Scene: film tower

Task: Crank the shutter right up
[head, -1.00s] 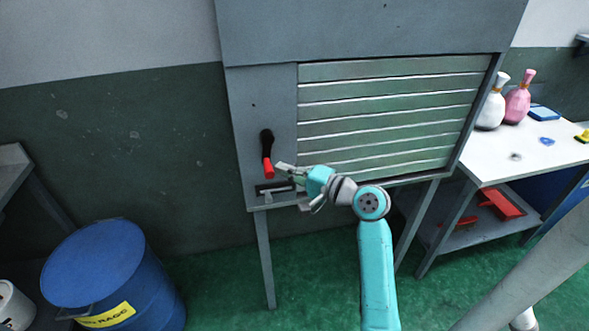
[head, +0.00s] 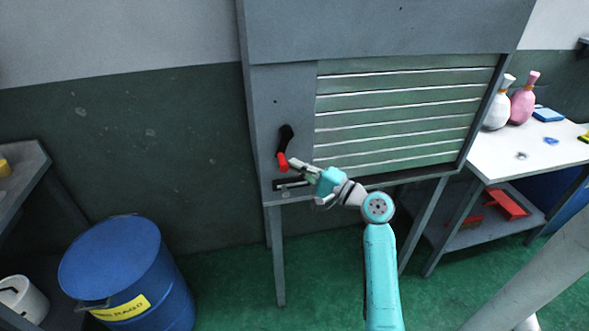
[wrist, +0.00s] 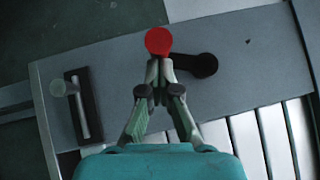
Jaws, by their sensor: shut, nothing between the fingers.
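The shutter (head: 395,115) is a panel of pale green slats in a grey cabinet, with a narrow dark gap along its lower edge. The crank on the panel to its left has a black arm (head: 286,136) pointing down and a red handle (head: 283,163). My gripper (head: 293,162) is shut and empty, its fingertips right beside the red handle. In the wrist view the closed fingertips (wrist: 158,62) meet just at the red knob (wrist: 158,41), and the black crank arm (wrist: 200,65) lies to the right. I cannot tell whether they touch.
A small lever in a dark slot (head: 290,184) sits just below the crank. A blue drum (head: 115,265) stands on the floor at left. A white table (head: 530,155) with bottles (head: 523,100) stands at right. Green floor lies clear between the cabinet legs.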

